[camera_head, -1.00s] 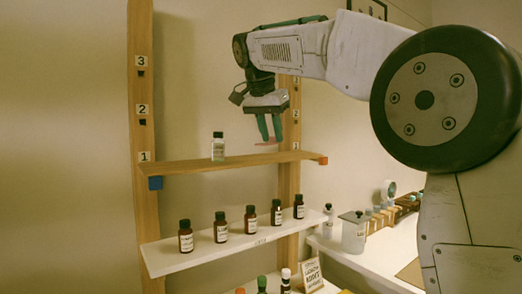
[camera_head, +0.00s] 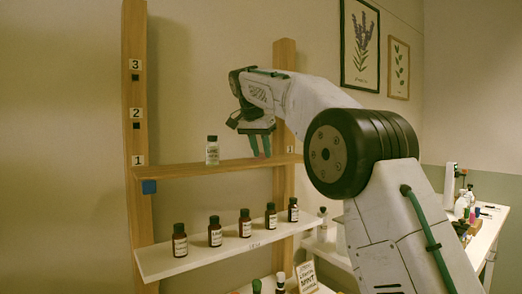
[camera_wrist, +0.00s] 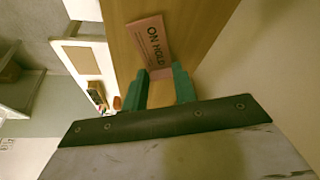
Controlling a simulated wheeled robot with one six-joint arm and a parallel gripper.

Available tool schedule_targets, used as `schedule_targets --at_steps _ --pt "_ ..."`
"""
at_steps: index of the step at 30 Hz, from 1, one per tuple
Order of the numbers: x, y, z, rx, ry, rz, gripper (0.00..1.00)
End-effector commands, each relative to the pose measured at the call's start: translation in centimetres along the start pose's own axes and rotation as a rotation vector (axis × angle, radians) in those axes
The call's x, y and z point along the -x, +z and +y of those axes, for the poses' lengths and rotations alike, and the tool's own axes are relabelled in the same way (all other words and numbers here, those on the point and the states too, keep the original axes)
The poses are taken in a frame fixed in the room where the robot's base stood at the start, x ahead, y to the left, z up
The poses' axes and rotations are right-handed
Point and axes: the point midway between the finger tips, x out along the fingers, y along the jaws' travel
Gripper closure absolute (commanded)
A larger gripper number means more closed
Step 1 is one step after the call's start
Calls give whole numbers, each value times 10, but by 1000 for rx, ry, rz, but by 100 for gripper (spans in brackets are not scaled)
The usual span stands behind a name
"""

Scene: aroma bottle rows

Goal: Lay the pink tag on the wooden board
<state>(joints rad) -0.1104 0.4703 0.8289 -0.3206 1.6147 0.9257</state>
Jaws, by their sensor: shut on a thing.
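The pink tag (camera_wrist: 152,42), printed "ON HOLD", shows in the wrist view between and beyond my green fingertips. My gripper (camera_wrist: 160,74) is shut on its near end. In the head view my gripper (camera_head: 260,155) points down at the right part of the wooden board (camera_head: 190,170), the upper shelf. The tag cannot be made out there. The board also fills the middle of the wrist view (camera_wrist: 205,30), behind the tag. I cannot tell whether the tag touches it.
Several brown bottles stand in a row on the white shelf (camera_head: 165,264) below. Wooden posts (camera_head: 137,90) with number labels hold the shelves. A side table (camera_head: 488,235) stands at the right.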

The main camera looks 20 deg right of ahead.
Motion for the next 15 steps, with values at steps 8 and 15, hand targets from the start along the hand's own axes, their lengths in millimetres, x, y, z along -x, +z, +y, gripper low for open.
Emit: schedule_targets --at_steps 8,15 --pt "-2 1 0 0 -1 0 97" --pt "-2 1 0 0 -1 1 51"
